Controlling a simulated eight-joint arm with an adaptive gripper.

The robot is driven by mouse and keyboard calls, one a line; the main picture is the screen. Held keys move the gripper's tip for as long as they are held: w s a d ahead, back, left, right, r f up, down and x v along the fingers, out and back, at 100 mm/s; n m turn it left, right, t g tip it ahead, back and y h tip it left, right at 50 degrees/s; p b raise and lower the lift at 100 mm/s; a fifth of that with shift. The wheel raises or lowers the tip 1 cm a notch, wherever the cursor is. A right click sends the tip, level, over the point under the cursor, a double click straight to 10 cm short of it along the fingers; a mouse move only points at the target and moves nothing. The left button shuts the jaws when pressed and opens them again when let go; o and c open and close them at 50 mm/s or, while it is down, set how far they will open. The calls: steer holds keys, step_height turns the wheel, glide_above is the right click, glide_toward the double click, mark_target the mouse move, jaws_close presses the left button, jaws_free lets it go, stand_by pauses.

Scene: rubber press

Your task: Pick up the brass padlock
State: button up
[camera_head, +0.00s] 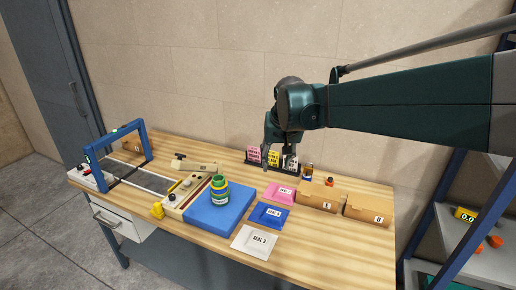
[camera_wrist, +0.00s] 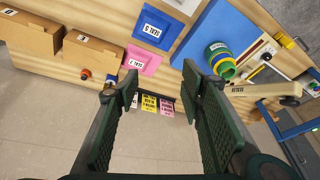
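My gripper (camera_head: 278,160) hangs above the back of the workbench, in front of the tag rack. In the wrist view its two fingers (camera_wrist: 160,84) are spread wide with nothing between them. I cannot clearly make out a brass padlock. A small yellow object (camera_head: 157,210) lies at the bench's front left, beside the beige control panel, and is too small to identify. It also shows in the wrist view (camera_wrist: 285,41) at the upper right, well apart from my gripper.
A tag rack (camera_head: 247,162) stands at the back edge. A blue mat (camera_head: 205,221) bears stacked green, yellow and blue rings (camera_head: 219,190). Pink (camera_head: 281,194), blue (camera_head: 270,215) and white (camera_head: 254,241) seal sheets lie right of it. Two cardboard boxes (camera_head: 318,196) (camera_head: 369,209) stand at right.

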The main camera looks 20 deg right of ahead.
steer(key=w+d+f+m+g+p, duration=0.1)
steer(key=w+d+p, duration=0.1)
steer(key=w+d, duration=0.55)
steer(key=m+g+p, duration=0.3)
steer(key=m+p, duration=0.1)
steer(key=p, duration=0.1)
glide_above(308, 168)
steer(key=shift+y, duration=0.4)
step_height(308, 168, down, 20)
steer(key=shift+d+r, duration=0.15)
steer(key=shift+r, duration=0.1)
steer(key=shift+w+d+f, duration=0.1)
steer(key=shift+d+f, duration=0.2)
steer(key=shift+f, duration=0.1)
steer(key=shift+f, duration=0.1)
steer(key=shift+f, duration=1.2)
steer(key=shift+f+p, duration=0.1)
steer(key=shift+p, duration=0.2)
